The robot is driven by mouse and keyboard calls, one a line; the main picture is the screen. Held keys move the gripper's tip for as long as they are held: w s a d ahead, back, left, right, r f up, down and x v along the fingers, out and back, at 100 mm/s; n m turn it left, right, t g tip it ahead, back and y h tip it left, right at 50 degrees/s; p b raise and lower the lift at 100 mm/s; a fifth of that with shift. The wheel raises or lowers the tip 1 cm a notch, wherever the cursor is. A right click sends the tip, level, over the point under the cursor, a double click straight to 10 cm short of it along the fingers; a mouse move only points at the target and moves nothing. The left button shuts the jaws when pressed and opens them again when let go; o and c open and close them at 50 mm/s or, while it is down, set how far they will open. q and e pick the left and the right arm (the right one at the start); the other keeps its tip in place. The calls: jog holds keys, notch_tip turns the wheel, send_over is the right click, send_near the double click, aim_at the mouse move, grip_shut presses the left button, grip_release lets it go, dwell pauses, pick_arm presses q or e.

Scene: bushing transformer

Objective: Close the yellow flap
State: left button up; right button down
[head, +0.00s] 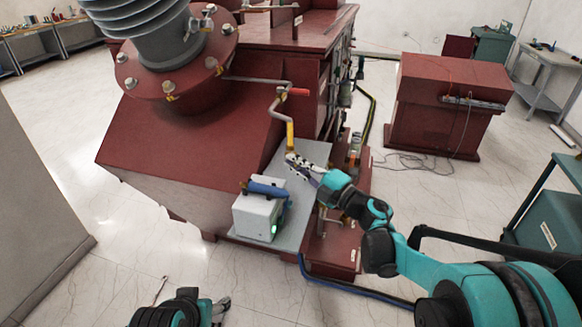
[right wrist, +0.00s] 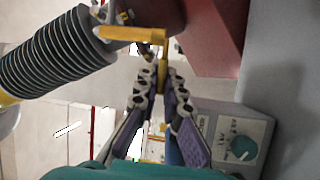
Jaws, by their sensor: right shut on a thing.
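The yellow flap (head: 290,136) is a narrow yellow piece at the lower end of a bent grey pipe on the dark red transformer (head: 190,140). In the right wrist view the yellow flap (right wrist: 130,33) looks L-shaped, with one leg reaching down between my fingertips. My right gripper (head: 292,159) is just below the flap and shut on that leg; its fingertips (right wrist: 160,80) hide the leg's end. My left gripper (head: 221,308) is low in the head view, away from the transformer, and its jaw opening is unclear.
A white box (head: 258,216) with a blue handle stands on a grey plate just below my right gripper. A pipe with a red handle (head: 298,91) is above the flap. A dark red cabinet (head: 445,105) stands at right.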

pick_arm(q)
jog(key=shift+r+p, duration=0.4)
jog(key=shift+p, duration=0.15)
pick_arm(e)
jog(key=w+d+n+g+y, duration=0.1)
jog(key=n+g, duration=0.2)
jog(key=g, duration=0.2)
jog(key=w+d+n+g+y, duration=0.1)
jog(key=w+n+g+y, duration=0.1)
jog(key=n+g, duration=0.2)
jog(key=w+d+n+g+y, duration=0.1)
jog(key=n+g, duration=0.2)
jog(key=g, duration=0.5)
jog(key=shift+w+r+n+y, duration=0.1)
jog(key=shift+w+n+y, duration=0.1)
jog(key=shift+n+y, duration=0.2)
jog(key=c, duration=1.6)
grip_release()
jog(key=shift+a, duration=0.1)
jog(key=shift+c, duration=0.2)
